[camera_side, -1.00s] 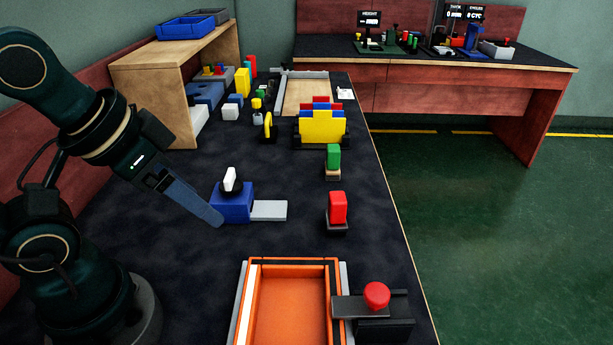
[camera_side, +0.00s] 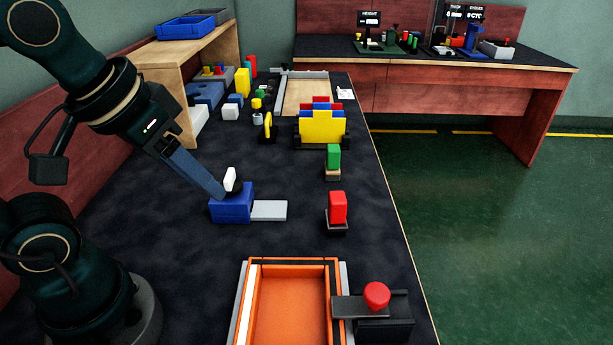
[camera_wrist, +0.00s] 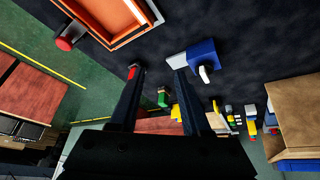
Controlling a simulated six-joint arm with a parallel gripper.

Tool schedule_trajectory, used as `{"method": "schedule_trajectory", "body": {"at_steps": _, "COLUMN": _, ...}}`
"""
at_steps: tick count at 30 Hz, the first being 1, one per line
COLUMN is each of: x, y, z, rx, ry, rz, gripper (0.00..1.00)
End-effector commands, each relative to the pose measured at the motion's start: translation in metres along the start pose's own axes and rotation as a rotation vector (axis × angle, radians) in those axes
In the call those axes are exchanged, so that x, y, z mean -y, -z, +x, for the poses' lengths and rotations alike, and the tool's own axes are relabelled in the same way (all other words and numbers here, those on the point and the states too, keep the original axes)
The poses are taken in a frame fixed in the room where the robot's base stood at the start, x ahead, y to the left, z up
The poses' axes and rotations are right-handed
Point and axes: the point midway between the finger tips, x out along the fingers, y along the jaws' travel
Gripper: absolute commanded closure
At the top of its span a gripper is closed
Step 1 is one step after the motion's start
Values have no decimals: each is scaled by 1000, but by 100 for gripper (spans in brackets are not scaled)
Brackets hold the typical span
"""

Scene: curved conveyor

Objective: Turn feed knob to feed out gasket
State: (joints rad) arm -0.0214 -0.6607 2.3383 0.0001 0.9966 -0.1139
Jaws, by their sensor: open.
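The feed knob is a white upright handle (camera_side: 230,179) on a dark round base, on top of a blue feeder box (camera_side: 231,208). A light grey plate (camera_side: 269,210) sticks out from the box's right side. My gripper (camera_side: 222,194) is at the knob's left, its fingertips close beside it; I cannot tell whether they touch. In the wrist view my gripper (camera_wrist: 157,72) is open and empty, with the white knob (camera_wrist: 204,74) and blue box (camera_wrist: 203,54) beyond the right finger. No gasket can be made out.
An orange tray (camera_side: 252,300) stands at the front, with a red button (camera_side: 376,295) on a black box beside it. A red block (camera_side: 338,207) and a green block (camera_side: 333,156) stand to the right. Coloured blocks and a yellow holder (camera_side: 320,131) stand farther back.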

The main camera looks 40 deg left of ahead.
Motion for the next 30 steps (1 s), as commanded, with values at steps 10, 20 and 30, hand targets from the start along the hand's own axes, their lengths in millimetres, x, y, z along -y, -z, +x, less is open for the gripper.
{"method": "schedule_trajectory", "body": {"at_steps": 10, "x": 36, "y": 71, "z": 20, "rx": 183, "ry": 104, "rz": -332, "gripper": 52}}
{"method": "schedule_trajectory", "body": {"at_steps": 20, "x": 95, "y": 98, "z": 77, "rx": 364, "ry": 186, "rz": -580, "gripper": 52}}
{"method": "schedule_trajectory", "body": {"at_steps": 30, "x": 115, "y": 83, "z": 108, "rx": 436, "ry": 203, "rz": -641, "gripper": 52}}
